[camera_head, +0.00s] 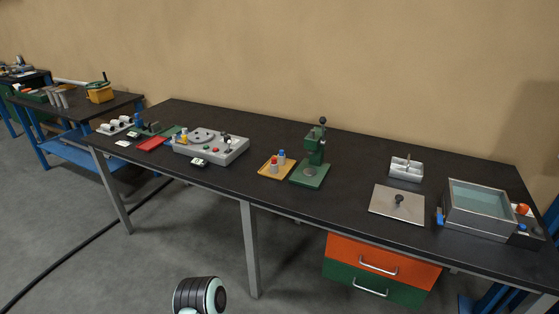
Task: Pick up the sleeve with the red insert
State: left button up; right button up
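A small upright piece with a red part (273,163) stands in a yellow-orange tray (266,173) on the long dark table. It may be the sleeve with the red insert, but it is too small to tell how the red part sits. A similar piece with a blue part (282,156) stands right beside it in the tray. Neither of my grippers is in view. Only a rounded dark and white link of my own arm shows at the bottom edge.
A green press (312,170) stands just right of the tray. A grey control box (223,153) is to its left. A flat plate with a knob (381,204) and a liquid-filled tank (478,220) are at the right. The table front before the tray is clear.

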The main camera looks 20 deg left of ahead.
aim_at(274, 169)
jog(key=j+u, duration=0.1)
jog(key=u, duration=1.1)
